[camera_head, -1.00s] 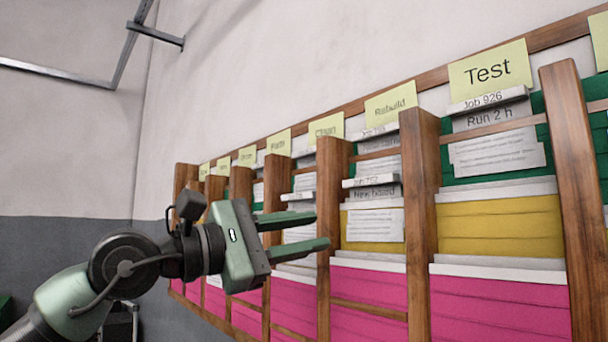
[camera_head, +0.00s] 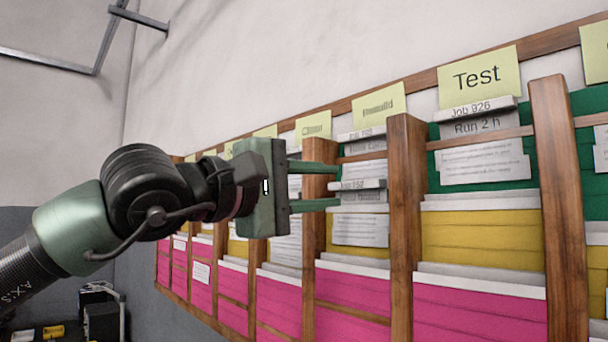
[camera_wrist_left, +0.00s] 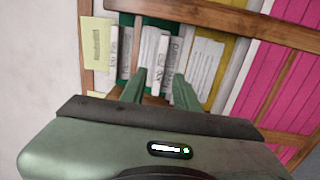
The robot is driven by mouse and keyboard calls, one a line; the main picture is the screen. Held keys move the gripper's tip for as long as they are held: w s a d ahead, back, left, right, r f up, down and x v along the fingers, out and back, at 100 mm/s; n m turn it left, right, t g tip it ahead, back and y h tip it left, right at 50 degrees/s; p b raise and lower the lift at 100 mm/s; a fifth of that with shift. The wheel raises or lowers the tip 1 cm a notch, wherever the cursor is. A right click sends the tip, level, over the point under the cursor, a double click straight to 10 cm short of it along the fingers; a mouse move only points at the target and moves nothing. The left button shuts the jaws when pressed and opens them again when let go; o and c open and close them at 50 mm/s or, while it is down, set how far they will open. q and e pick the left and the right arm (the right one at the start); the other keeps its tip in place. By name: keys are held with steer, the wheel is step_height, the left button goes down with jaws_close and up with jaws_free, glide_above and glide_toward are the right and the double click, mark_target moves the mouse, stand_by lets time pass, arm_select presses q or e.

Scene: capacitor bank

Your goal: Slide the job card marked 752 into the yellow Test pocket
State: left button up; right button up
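The job card (camera_head: 361,228), its number blurred but like 752, stands in the yellow pocket of the Rebuild column, with a grey strip along its top. Its paper also shows in the left wrist view (camera_wrist_left: 205,68). My left gripper (camera_head: 338,187) is open, its two fingers pointing at the card's top strip from the left. In the left wrist view its fingertips (camera_wrist_left: 160,73) are apart, near the strip; I cannot tell whether they touch it. The yellow Test pocket (camera_head: 480,240) is one column to the right and shows no card. My right gripper is not in view.
A Job 926 card (camera_head: 485,160) stands in the green Test pocket above. Wooden dividers (camera_head: 407,220) stick out between columns. Pink pockets (camera_head: 480,315) lie below, and yellow labels (camera_head: 477,77) run along the top. Free room lies in front of the Test column.

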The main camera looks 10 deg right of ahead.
mark_target(351, 185)
arm_select(q)
steer(key=shift+p+x, duration=0.7)
steer(key=shift+x, duration=1.85)
jaws_close()
